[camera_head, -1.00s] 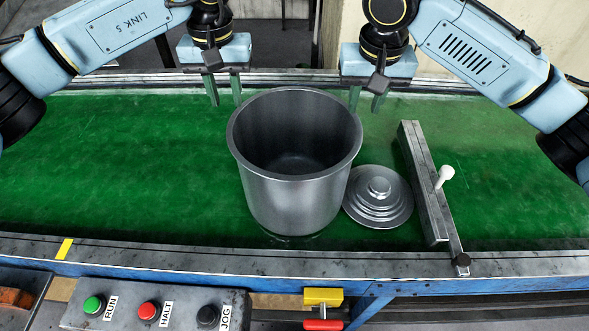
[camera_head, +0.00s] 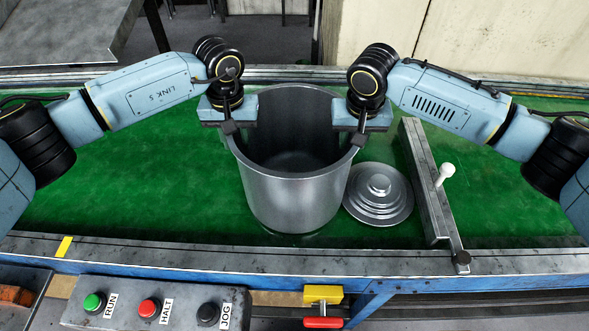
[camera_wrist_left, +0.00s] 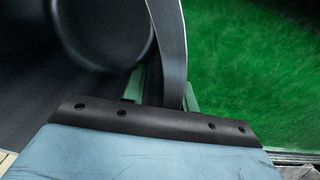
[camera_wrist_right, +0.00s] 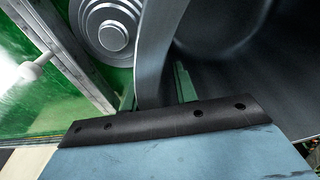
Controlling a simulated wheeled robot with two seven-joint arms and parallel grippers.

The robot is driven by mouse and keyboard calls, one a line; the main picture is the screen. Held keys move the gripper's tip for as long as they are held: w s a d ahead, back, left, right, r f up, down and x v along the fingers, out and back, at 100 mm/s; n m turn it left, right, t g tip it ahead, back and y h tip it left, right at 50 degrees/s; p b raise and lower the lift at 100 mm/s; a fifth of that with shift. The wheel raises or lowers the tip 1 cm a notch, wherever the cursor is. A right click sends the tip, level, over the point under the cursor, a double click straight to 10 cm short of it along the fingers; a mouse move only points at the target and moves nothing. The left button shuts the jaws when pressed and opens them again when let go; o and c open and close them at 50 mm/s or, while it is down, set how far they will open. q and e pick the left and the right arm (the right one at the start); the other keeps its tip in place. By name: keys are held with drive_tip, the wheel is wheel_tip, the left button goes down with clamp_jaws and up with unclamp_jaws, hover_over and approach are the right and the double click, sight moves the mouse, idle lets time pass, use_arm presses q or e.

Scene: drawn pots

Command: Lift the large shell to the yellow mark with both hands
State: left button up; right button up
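The large shell, a grey metal pot (camera_head: 298,200), stands upright and open on the green belt. My left gripper (camera_head: 229,128) is at the left side of its rim, and my right gripper (camera_head: 358,134) is at the right side. In the left wrist view the fingers (camera_wrist_left: 163,92) stand on either side of the pot's wall (camera_wrist_left: 172,40). In the right wrist view the fingers (camera_wrist_right: 156,90) also straddle the wall (camera_wrist_right: 155,45). Both look open, with some gap beside the wall. A yellow stripe (camera_head: 65,246) marks the front rail at left.
A stepped round metal lid (camera_head: 379,195) lies close to the pot's right side. A metal bar (camera_head: 428,185) with a white knob (camera_head: 446,172) crosses the belt beyond it. A button panel (camera_head: 155,303) and a yellow block (camera_head: 323,294) are in front. The belt at left is clear.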

use_arm(q)
drive_tip(key=shift+c, duration=0.4)
use_arm(e)
drive_tip(key=shift+c, duration=0.4)
use_arm(q)
drive_tip(key=c, duration=0.5)
use_arm(e)
drive_tip(key=c, duration=0.5)
use_arm(q)
drive_tip(key=shift+d, duration=0.1)
clamp_jaws()
use_arm(e)
clamp_jaws()
